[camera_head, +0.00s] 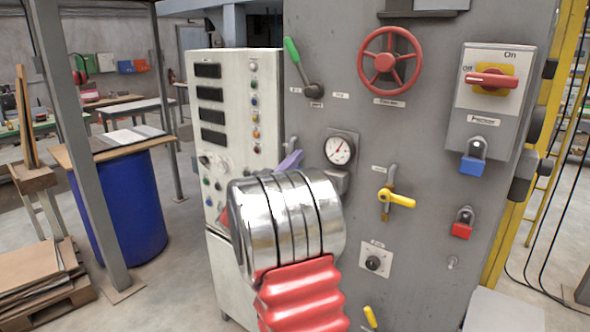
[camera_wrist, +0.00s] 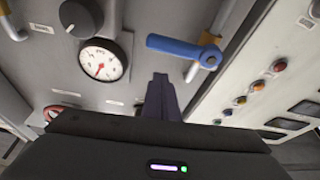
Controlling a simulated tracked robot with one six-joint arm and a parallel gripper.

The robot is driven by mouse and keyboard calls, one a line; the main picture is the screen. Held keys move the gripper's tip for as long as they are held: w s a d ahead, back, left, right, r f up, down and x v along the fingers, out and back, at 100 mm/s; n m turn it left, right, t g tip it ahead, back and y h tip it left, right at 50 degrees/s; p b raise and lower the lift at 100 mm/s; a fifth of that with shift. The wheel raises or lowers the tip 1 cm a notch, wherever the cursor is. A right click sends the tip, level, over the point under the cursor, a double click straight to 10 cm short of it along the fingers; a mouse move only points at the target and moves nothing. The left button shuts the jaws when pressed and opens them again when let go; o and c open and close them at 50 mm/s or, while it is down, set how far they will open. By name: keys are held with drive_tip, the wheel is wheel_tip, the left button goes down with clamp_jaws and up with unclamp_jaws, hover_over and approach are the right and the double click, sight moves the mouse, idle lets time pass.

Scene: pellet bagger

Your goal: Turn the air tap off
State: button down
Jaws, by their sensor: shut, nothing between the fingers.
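A blue-handled tap (camera_wrist: 180,47) sits on a pipe beside the round gauge (camera_wrist: 103,62) in the wrist view. Its handle lies across the pipe. The tap also shows in the head view (camera_head: 289,161), partly hidden by my arm. A yellow-handled tap (camera_head: 398,199) stands on another pipe, its handle roughly level. The labels are too small to read, so I cannot tell which is the air tap. My gripper (camera_wrist: 160,80) is shut and empty, its tips apart from the blue handle in the picture. The head view hides the fingers behind my wrist.
The grey panel also carries a green lever (camera_head: 301,63), a red handwheel (camera_head: 390,61), a red rotary switch (camera_head: 490,80), a blue padlock (camera_head: 473,160) and a red padlock (camera_head: 462,224). A pale control cabinet (camera_head: 238,100) with buttons stands close on the left.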

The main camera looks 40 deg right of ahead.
drive_tip(key=v, duration=0.9)
drive_tip(key=shift+a, duration=0.45)
drive_tip(key=shift+r, duration=0.15)
